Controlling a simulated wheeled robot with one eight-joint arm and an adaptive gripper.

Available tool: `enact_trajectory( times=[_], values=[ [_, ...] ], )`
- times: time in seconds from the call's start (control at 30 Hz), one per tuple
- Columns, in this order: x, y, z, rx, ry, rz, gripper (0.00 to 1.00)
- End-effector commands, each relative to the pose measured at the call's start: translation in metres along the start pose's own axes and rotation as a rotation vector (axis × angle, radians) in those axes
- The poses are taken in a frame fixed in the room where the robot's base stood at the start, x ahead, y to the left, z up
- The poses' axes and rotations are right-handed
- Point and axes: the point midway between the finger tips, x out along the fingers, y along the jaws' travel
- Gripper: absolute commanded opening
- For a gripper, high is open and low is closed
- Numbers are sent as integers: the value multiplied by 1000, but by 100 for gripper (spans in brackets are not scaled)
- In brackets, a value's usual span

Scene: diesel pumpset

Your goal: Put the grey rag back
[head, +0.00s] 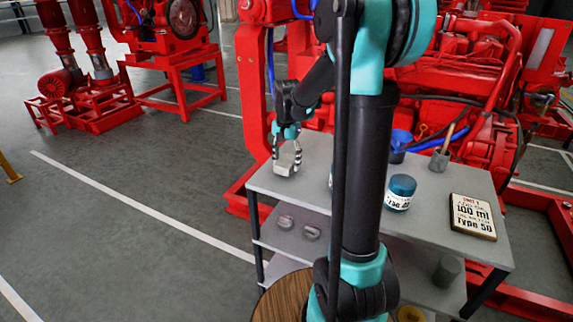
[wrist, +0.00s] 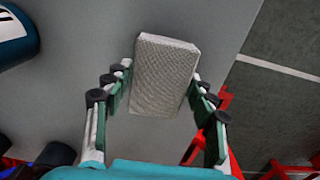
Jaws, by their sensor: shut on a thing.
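The grey rag (wrist: 163,75) is a folded, pale grey block with a woven texture. My gripper (wrist: 161,85) is shut on it, with one finger along each side. In the head view my gripper (head: 287,160) points down at the left end of the grey cart's top shelf (head: 310,185), and the rag (head: 285,169) shows only as a small pale patch between the fingers. I cannot tell whether the rag touches the shelf top or hangs just above it.
Red machinery (head: 440,75) stands close behind. My arm hides the shelf's middle.

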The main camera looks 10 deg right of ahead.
Motion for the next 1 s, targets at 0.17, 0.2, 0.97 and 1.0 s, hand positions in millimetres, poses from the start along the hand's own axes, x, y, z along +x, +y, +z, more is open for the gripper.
enact_trajectory(
  times=[0.17, 0.2, 0.97, 1.0],
  values=[
    [13, 0, 0, 0, 0, 0, 33],
    [14, 0, 0, 0, 0, 0, 33],
    [13, 0, 0, 0, 0, 0, 77],
    [12, 0, 0, 0, 0, 0, 77]
  ],
)
